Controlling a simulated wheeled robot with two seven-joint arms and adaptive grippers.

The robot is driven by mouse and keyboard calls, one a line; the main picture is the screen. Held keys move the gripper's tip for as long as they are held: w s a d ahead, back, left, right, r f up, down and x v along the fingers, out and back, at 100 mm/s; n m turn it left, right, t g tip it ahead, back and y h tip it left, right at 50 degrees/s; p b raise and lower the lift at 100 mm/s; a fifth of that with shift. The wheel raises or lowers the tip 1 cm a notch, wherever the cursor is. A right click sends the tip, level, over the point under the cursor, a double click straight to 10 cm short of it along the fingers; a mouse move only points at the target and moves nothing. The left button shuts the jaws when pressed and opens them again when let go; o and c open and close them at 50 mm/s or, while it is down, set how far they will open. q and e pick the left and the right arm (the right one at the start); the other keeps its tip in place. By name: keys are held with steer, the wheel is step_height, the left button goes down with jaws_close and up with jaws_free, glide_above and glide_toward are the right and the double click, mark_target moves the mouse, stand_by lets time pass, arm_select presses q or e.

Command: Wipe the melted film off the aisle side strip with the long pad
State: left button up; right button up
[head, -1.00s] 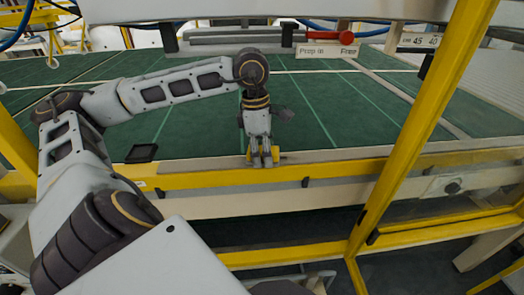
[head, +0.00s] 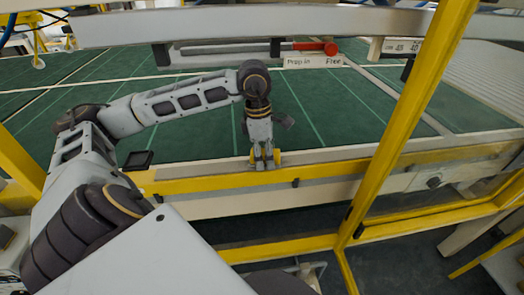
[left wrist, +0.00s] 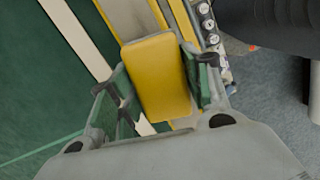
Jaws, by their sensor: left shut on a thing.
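My left gripper (head: 265,163) points down over the front edge of the green table. It is shut on a yellow pad (left wrist: 158,75), a block held between its fingers in the left wrist view. The pad is mostly hidden behind the fingers in the head view. The aisle side strip (head: 325,156) is a pale band along the table's front edge, beside a yellow rail (head: 210,182). The pad is over this edge; I cannot tell whether it touches. No melted film can be made out. My right gripper is not in view.
A yellow post (head: 395,125) slants up at right. A pale beam (head: 250,24) with a red handle (head: 318,47) crosses above the table.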

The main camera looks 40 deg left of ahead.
mark_target(278, 152)
arm_select(q)
steer(key=shift+w+d, duration=0.15)
stand_by(0.4)
steer(key=shift+w+d+r+p, duration=0.1)
steer(key=shift+w+d+p, duration=0.55)
steer(key=shift+p, duration=0.35)
steer(key=shift+w+d+f+p, duration=0.2)
steer(key=shift+w+d+p, duration=0.1)
steer(key=shift+w+d, duration=0.25)
steer(key=shift+a, duration=0.1)
steer(key=shift+w, duration=0.1)
steer(key=shift+w+d, duration=0.55)
steer(key=shift+w, duration=0.05)
steer(key=shift+w+d+f+p, duration=0.15)
steer(key=shift+w+d+p, duration=0.2)
steer(key=shift+w+d, duration=0.2)
